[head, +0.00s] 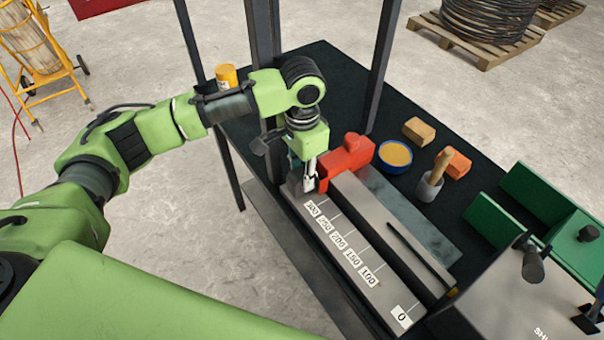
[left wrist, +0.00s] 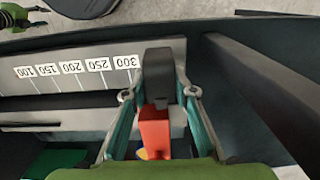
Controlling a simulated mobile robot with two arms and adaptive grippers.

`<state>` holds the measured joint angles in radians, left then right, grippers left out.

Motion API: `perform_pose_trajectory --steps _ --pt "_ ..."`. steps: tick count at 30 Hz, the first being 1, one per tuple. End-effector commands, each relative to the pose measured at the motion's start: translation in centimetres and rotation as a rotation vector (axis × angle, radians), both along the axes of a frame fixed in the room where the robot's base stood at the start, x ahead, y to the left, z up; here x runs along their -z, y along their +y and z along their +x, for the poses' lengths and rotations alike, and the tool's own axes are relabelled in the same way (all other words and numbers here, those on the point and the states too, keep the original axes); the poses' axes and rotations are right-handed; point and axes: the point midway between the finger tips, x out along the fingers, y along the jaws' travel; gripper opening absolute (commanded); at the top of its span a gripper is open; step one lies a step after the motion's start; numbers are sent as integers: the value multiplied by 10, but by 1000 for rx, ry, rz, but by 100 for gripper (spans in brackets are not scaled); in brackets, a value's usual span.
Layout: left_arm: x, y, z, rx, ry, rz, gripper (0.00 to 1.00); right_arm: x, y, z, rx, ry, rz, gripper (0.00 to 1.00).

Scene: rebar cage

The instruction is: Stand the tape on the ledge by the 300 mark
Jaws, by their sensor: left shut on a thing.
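My left gripper (head: 308,184) points down at the far end of the grey ledge (head: 352,262), beside the 300 mark (head: 312,208). In the left wrist view its two fingers (left wrist: 160,95) are shut on a dark grey block, the tape (left wrist: 158,72). The tape stands just right of the 300 label (left wrist: 125,62) there. In the head view the tape (head: 293,186) is partly hidden by the gripper. I cannot tell whether it touches the ledge. My right gripper is not in view.
A red block-like fixture (head: 350,155) sits close beside the gripper and shows behind the fingers. A blue bowl (head: 395,155), a cup with a wooden handle (head: 430,185), tan and orange blocks and green parts (head: 540,195) occupy the bench's right side. Dark posts (head: 380,70) rise nearby.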

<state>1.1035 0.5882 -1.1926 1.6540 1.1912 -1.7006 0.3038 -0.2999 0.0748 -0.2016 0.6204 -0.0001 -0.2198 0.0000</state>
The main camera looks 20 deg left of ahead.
Motion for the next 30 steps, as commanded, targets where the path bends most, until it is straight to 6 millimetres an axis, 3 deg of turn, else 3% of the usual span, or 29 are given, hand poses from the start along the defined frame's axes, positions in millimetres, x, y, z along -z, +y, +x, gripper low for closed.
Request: perform_pose_trajectory --steps 29,30 --pt "11 0 0 -1 -1 -1 0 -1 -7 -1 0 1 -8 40" --pt "11 0 1 -1 -2 -1 34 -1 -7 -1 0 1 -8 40"
